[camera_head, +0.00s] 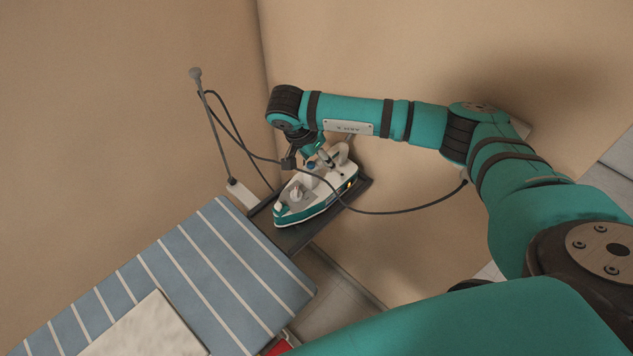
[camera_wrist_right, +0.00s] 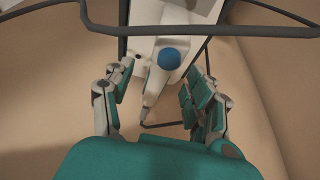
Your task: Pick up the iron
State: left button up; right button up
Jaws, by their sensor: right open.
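The white and teal iron (camera_head: 318,196) stands on a dark rest at the end of the striped ironing board, in the corner of the room. My right gripper (camera_head: 326,158) is at the rear of the iron, reaching down from above. In the right wrist view the open fingers (camera_wrist_right: 155,105) are spread on either side of the iron's rear end (camera_wrist_right: 168,60), which has a round blue knob. I cannot tell whether a finger touches it. The iron's front is hidden in that view. My left gripper is not in view.
A dark cord (camera_head: 400,211) loops around the iron and my right gripper, and runs to the wall. A thin upright rod (camera_head: 219,130) stands left of the iron. The blue striped ironing board (camera_head: 215,265) lies in front, with a pale cloth (camera_head: 150,330) on it. Walls are close behind.

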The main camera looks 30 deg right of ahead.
jog(key=shift+x, duration=1.05)
grip_shut()
jog(key=shift+w+r, duration=0.2)
jog(key=shift+w, duration=0.05)
